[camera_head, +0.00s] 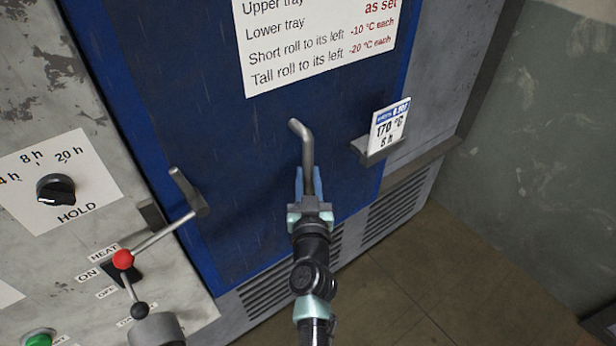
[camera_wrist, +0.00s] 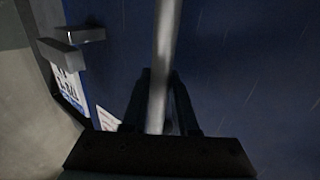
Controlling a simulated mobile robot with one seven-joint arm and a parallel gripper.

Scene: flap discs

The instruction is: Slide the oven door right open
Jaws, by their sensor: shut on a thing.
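The blue oven door (camera_head: 200,100) covers the oven front, and I see no opening beside it. A grey bar handle (camera_head: 303,145) with a bent top end stands out from its lower part. My gripper (camera_head: 310,188) is shut on this handle, with its fingers on either side of the bar. In the wrist view the handle (camera_wrist: 163,50) runs down between the fingers (camera_wrist: 158,100). The lower end of the handle is hidden by my gripper.
A control panel with a hold dial (camera_head: 56,190) and a red-knobbed lever (camera_head: 123,259) is at left. A card (camera_head: 389,126) stands on a small ledge (camera_head: 378,150) right of the handle.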

